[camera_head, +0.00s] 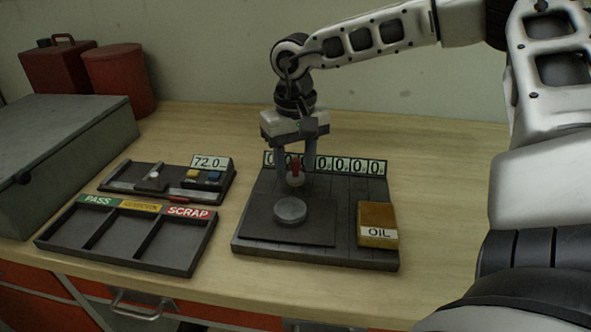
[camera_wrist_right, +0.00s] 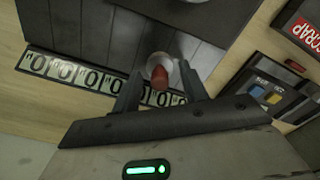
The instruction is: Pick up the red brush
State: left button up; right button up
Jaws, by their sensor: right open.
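The red brush (camera_head: 295,167) stands on the dark board (camera_head: 349,207), near the strip of number plates. It has a red top and a pale round lower part. In the right wrist view the brush (camera_wrist_right: 160,84) shows between the fingers. My right gripper (camera_head: 294,172) points down over the board from above, open, with one finger on each side of the brush. In the right wrist view my right gripper (camera_wrist_right: 157,85) shows a gap around the red part; whether either finger touches it I cannot tell. My left gripper is not in view.
A round grey disc (camera_head: 290,210) lies on the board in front of the brush. A yellow OIL block (camera_head: 377,224) sits at the board's right. A PASS/SCRAP tray (camera_head: 186,246) and a 72.0 gauge (camera_head: 211,163) stand left. Bare table lies right.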

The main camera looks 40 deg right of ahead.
aim_at(295, 159)
grip_shut()
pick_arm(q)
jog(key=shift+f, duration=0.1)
pick_arm(e)
jog(key=shift+r, duration=0.1)
jog(key=shift+r, duration=0.25)
notch_tip(295, 159, up, 2)
jog(key=shift+r, duration=0.2)
pick_arm(q)
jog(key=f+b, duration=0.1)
jog(key=b, duration=0.1)
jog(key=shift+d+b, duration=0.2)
jog(key=shift+b, duration=0.15)
pick_arm(e)
jog(key=s+a+r, duration=0.4)
jog(key=s+r, duration=0.5)
jog(key=s, duration=0.4)
jog(key=shift+s+r, duration=0.3)
jog(key=shift+r, duration=0.1)
